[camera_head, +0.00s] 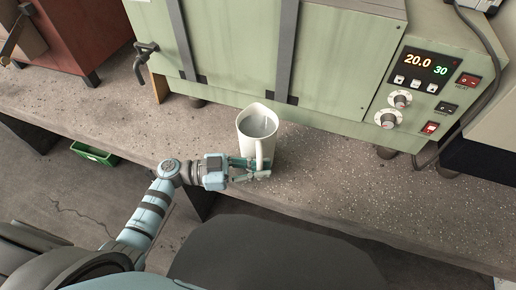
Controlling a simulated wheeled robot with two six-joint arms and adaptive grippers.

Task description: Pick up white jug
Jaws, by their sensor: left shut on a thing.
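The white jug (256,126) stands upright on the concrete bench (330,190), in front of the green oven. The fingers overlap the jug's base, so the exact contact is partly hidden. I cannot tell whether the jug's base is touching the bench. My right gripper does not show.
A green oven (330,62) with a control panel stands behind the jug. A red-brown cabinet (85,35) is at the upper left. A small green crate (95,153) lies on the floor below the bench. The bench to the right of the jug is clear.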

